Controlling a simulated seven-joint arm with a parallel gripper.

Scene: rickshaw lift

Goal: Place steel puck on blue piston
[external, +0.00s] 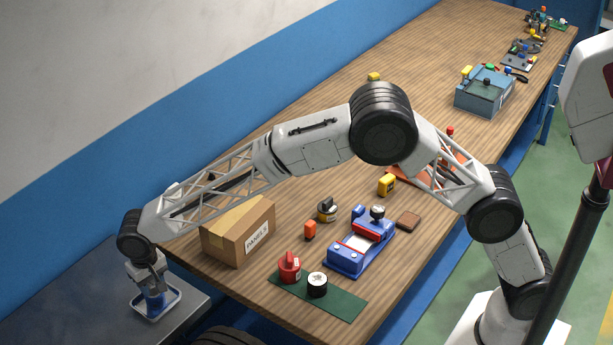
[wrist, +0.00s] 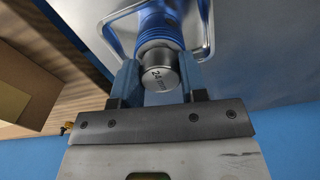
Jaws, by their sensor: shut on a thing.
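The steel puck (wrist: 158,72) is a short silver cylinder marked 24 in the wrist view. My gripper (wrist: 158,76) is shut on it, with one blue-grey finger on each side. The blue piston (wrist: 155,28) is ribbed and lies directly beyond the puck in the wrist view. The puck lines up with its end; I cannot tell if they touch. In the external view my gripper (external: 150,282) is low over the blue piston (external: 156,302) at the far left, and the puck is hard to make out there.
A pale metal frame (wrist: 207,43) surrounds the piston on a grey surface (external: 190,303). A cardboard box (external: 238,233) stands nearby on the wooden bench (external: 340,125). A blue fixture (external: 345,258), a red item (external: 289,268) and a black-and-white cylinder (external: 317,285) are farther right.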

